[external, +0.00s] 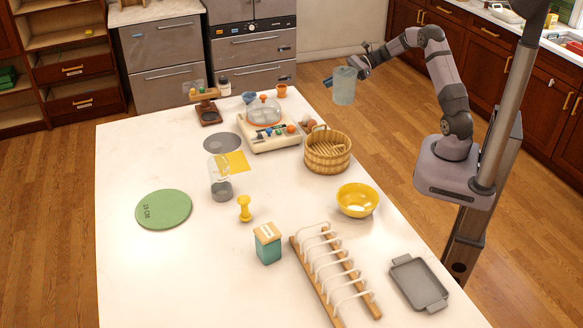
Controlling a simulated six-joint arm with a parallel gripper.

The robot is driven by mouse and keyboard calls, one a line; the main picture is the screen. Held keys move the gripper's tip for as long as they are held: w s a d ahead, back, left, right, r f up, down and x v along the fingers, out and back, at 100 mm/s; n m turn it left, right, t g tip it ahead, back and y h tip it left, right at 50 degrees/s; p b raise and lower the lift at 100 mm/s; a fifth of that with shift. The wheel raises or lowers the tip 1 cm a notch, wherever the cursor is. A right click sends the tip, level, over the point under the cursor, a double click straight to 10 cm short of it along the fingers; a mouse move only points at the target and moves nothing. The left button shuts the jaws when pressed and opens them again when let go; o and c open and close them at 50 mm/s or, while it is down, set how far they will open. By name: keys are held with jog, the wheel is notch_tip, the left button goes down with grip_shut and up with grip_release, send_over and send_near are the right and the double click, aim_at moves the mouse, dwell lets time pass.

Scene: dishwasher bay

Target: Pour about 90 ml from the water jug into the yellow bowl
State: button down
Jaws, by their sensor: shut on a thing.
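The water jug (344,88) is a pale, greenish, see-through vessel. It is held in the air beyond the table's right edge, at the upper middle of the external view, and looks close to upright. My gripper (359,72) is shut on the jug near its upper part; the jug partly hides the fingers. How much water is in it cannot be made out. The yellow bowl (357,201) stands upright on the table near the right edge, well in front of and below the jug. My gripper and the jug are far from it.
A wicker basket (327,152) stands between jug and bowl. A wooden rack with white hoops (335,272) and a grey tray (419,283) are in front. A glass jar (220,178), yellow dumbbell-shaped object (244,208) and teal box (268,243) stand left. The front left is clear.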

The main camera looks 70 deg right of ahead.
jog(key=w+a+f+n+g+y+b, duration=0.1)
jog(key=w+a+n+g+y, duration=0.25)
jog(key=a, duration=1.15)
jog(key=w+a+f+n+g+y, duration=0.1)
jog(key=w+a+n+g, duration=0.35)
jog(key=a, duration=1.05)
jog(key=s+a+f+n+g+b, duration=0.2)
jog(key=s+a+f+g, duration=0.1)
jog(key=a, duration=0.6)
jog(key=s+a+f+n+g+h+b, duration=0.1)
jog(key=s+a+f+n+g+b, duration=0.1)
jog(key=a, duration=0.7)
jog(key=s+a+f+n+g+h+b, duration=0.1)
jog(key=s+a+f+n+g, duration=0.3)
jog(key=a, duration=0.5)
jog(key=shift+s+f+b, duration=0.25)
jog(key=shift+s+f, duration=0.3)
jog(key=shift+s, duration=0.3)
jog(key=shift+s+f+b, duration=0.2)
jog(key=shift+s+f, duration=0.35)
jog(key=shift+s, duration=0.3)
jog(key=shift+g, duration=0.3)
